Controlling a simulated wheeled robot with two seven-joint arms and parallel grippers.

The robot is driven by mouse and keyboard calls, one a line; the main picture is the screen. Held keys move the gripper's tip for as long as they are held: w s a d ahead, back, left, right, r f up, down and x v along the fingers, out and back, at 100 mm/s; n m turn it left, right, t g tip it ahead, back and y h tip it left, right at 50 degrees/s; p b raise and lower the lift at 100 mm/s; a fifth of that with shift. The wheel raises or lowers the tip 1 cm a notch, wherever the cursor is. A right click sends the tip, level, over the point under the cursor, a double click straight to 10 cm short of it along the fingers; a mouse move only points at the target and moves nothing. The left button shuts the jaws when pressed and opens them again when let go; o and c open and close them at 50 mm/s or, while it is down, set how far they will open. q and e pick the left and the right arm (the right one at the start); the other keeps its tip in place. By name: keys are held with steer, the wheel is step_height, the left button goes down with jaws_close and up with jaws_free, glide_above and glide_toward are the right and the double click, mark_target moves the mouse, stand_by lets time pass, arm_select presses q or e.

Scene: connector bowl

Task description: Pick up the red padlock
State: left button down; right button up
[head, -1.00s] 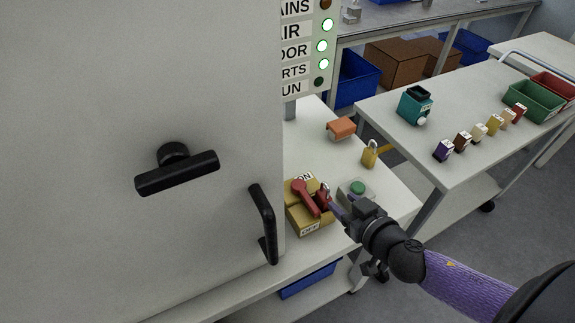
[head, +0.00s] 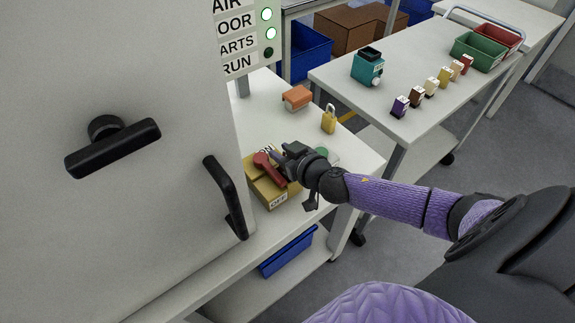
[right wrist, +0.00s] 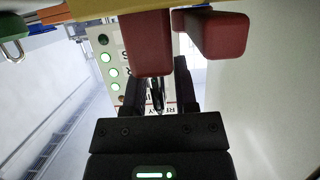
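My right gripper (head: 281,157) is over the tan switch box (head: 266,194), beside its red lever (head: 266,164). It hides most of what is just behind it, and I cannot make out the red padlock clearly in the head view. In the right wrist view two red blocks, one (right wrist: 148,42) in front of my right fingers (right wrist: 158,82) and one (right wrist: 217,36) to their right, stand close together; I cannot tell surely which is the padlock. The fingers look apart, with a thin metal piece between them. My left gripper is out of view.
A yellow padlock (head: 328,119) and an orange block (head: 297,97) stand behind on the bench. The big grey cabinet (head: 110,230) with black handles closes off the left. A blue bin (head: 287,252) is below.

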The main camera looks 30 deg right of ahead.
jaws_close()
